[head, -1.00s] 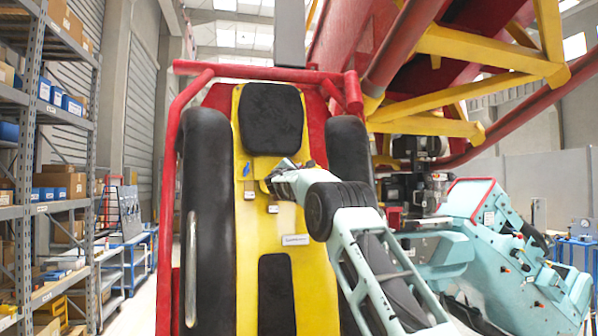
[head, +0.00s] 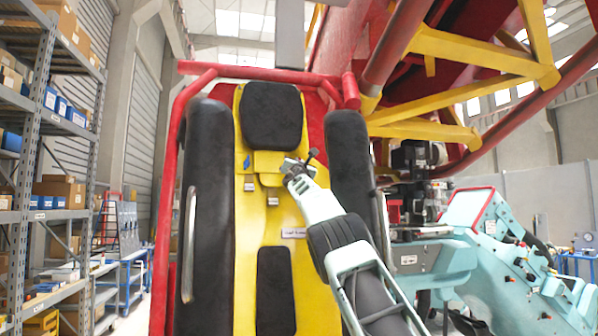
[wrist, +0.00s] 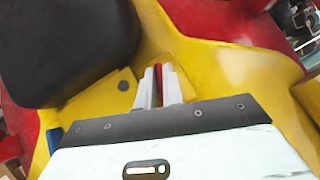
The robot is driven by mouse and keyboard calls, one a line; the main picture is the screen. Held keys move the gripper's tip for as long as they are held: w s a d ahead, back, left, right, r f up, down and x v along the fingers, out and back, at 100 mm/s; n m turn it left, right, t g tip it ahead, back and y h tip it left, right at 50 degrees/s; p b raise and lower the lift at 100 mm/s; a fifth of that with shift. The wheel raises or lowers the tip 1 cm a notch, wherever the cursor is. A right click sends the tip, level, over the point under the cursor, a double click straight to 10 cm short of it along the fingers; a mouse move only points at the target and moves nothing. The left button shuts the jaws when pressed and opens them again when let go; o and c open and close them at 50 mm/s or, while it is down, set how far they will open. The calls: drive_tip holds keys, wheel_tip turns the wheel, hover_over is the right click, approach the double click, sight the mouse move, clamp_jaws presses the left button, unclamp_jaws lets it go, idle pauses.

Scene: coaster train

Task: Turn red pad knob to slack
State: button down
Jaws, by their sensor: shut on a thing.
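The seat (head: 257,225) is a yellow shell with a black headrest pad (head: 272,118). My gripper (head: 287,166) is at the right part of the yellow band just below that pad. In the wrist view my gripper (wrist: 159,84) has its two light fingers close together with a thin red piece (wrist: 158,77) between them, which looks like the red pad knob. The fingers hide most of it, so its turn angle cannot be told. A small blue knob (head: 247,162) sits to the left on the same band; its edge shows in the wrist view (wrist: 53,138).
Black side bolsters (head: 206,200) and a red tube frame (head: 165,220) flank the seat. A red and yellow track structure (head: 465,60) hangs at the upper right. Shelving (head: 85,180) stands at the left.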

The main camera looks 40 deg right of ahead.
drive_tip(key=shift+w+f+n, duration=0.2)
drive_tip(key=shift+f+n, duration=0.1)
drive_tip(key=shift+f, duration=0.1)
drive_tip(key=c, duration=1.5)
unclamp_jaws()
drive_tip(key=shift+c, duration=0.2)
drive_tip(key=shift+r, duration=0.15)
drive_tip(key=shift+s, duration=0.1)
drive_tip(key=b+v, duration=1.7)
drive_tip(key=b, duration=0.3)
drive_tip(key=shift+s, duration=0.2)
